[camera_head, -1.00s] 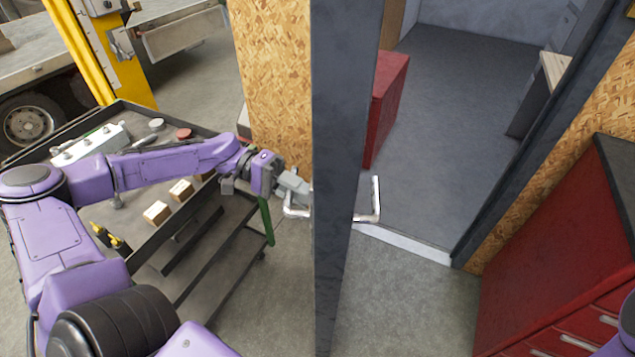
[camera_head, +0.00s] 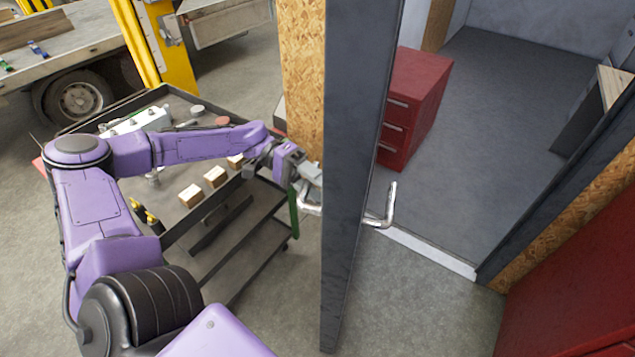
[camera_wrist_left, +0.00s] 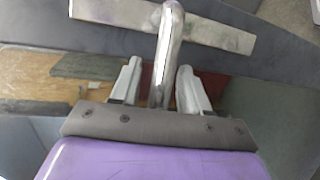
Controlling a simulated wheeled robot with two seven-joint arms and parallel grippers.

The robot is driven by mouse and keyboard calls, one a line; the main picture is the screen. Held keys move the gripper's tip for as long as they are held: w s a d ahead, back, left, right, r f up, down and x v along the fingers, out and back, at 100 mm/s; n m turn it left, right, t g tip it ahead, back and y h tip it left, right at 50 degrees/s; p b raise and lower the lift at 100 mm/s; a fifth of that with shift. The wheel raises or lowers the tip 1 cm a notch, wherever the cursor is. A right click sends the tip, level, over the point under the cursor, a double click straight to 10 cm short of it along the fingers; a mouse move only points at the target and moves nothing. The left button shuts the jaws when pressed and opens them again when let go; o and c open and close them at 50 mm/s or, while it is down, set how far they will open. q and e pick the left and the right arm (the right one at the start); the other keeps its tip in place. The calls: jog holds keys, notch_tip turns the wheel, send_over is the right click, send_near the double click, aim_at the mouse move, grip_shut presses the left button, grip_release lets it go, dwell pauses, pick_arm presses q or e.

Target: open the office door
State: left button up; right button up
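The dark grey office door (camera_head: 360,130) stands open, seen nearly edge-on, with a wide opening to its right. A metal lever handle (camera_head: 388,207) sticks out on its right face. My left gripper (camera_head: 312,196) is at the handle on the door's left face, partly hidden there. In the left wrist view, that handle's silver bar (camera_wrist_left: 168,55) lies between the two fingers of my left gripper (camera_wrist_left: 160,88). The fingers are apart, with gaps visible on both sides of the bar. My right gripper is out of view.
A tool cart (camera_head: 240,262) stands under and behind my left arm. Inside the office are a red drawer unit (camera_head: 412,105) and bare floor. The door frame (camera_head: 560,190) and a red cabinet (camera_head: 570,280) bound the right side. Open floor lies before the threshold (camera_head: 430,250).

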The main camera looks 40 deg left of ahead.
pick_arm(q)
jog(key=a+r+b, duration=0.1)
jog(key=a, duration=0.9)
jog(key=shift+w+a+r+b, duration=0.15)
jog(key=shift+a+r+b, duration=0.05)
jog(key=shift+r+b, duration=0.2)
